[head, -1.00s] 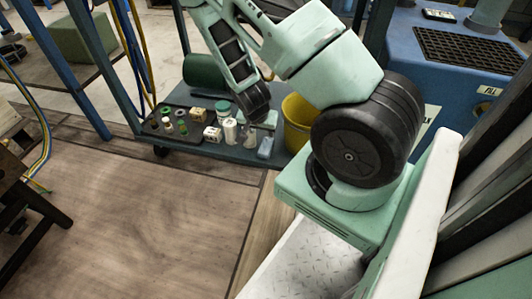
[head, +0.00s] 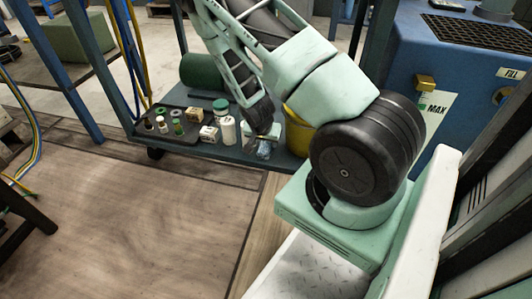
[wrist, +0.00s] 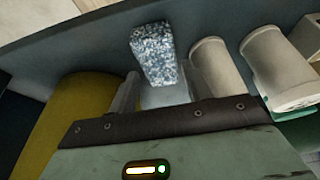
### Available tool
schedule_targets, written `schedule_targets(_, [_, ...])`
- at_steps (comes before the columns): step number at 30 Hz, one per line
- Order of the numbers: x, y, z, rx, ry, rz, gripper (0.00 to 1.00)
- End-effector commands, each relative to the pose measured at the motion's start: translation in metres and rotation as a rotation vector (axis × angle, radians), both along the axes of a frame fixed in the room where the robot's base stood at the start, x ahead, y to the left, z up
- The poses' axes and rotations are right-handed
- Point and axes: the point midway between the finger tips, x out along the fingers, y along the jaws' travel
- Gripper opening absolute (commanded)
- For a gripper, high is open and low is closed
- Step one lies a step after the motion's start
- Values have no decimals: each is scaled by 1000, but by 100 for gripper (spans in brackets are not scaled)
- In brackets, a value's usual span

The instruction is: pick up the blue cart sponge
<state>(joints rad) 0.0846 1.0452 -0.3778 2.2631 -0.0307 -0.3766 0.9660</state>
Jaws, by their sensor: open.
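The blue cart sponge (wrist: 153,55) is a speckled blue and white block. In the wrist view it lies ahead of my gripper (wrist: 160,90), roughly in line with the gap between the fingers. The fingers are apart, with nothing held between them. In the head view the sponge (head: 264,149) is on the cart shelf near its front edge, just below the end of my arm. My gripper (head: 262,134) is small there and partly hidden by my arm. I cannot tell its exact height above the sponge.
A white bottle (head: 228,130) stands close left of the sponge, beside a green-lidded jar (head: 220,106). A yellow bucket (head: 298,135) is close on the right. A dark green roll (head: 203,71) lies behind.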

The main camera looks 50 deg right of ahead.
Motion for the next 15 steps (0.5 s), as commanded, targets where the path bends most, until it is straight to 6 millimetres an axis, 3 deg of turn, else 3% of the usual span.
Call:
schedule_targets(1, [1,-3,-14,0,0,-1,49])
schedule_targets(3, [2,-6,-19,1,1,-3,49])
schedule_targets(15, [2,-7,-19,1,1,-1,49])
